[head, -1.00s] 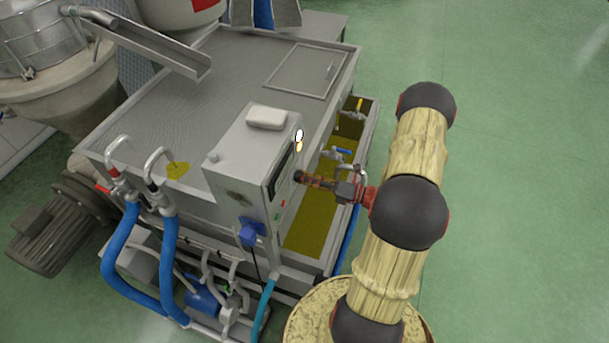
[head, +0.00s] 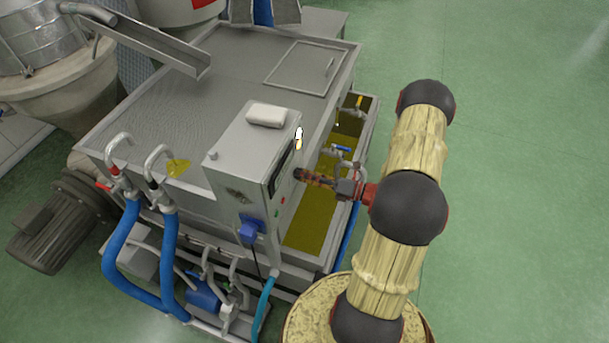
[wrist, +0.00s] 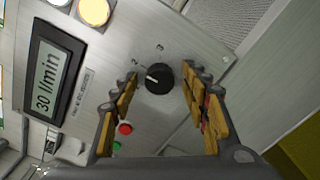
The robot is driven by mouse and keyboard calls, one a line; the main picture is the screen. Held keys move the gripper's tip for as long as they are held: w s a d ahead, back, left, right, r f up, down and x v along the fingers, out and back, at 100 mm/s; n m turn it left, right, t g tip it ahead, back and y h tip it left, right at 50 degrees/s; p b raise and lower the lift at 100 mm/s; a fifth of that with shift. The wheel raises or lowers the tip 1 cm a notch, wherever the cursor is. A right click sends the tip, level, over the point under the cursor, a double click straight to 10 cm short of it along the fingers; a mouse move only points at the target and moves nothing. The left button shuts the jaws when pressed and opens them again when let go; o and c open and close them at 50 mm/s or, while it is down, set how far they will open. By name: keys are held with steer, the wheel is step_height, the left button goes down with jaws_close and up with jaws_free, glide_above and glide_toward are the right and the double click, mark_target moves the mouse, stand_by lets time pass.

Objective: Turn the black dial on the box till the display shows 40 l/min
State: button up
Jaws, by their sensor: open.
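The grey control box (head: 232,160) stands on the machine in the head view; its front panel also shows in the wrist view (wrist: 200,42). The black dial (wrist: 159,77) sits on that panel, with a pale pointer mark on its left side. The display (wrist: 48,75) reads 30 l/min and appears turned sideways in the wrist view. My gripper (wrist: 161,87) is open, one finger on each side of the dial, with visible gaps. In the head view my gripper (head: 300,175) is at the box's front face and hides the dial.
A red button (wrist: 125,128) and a green one (wrist: 116,146) sit below the dial in the wrist view, near the left finger. A lit amber lamp (wrist: 94,11) is above the display. A trough of yellow-green oil (head: 312,222) lies under my gripper.

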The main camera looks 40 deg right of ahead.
steer(key=v, duration=1.2)
stand_by(0.6)
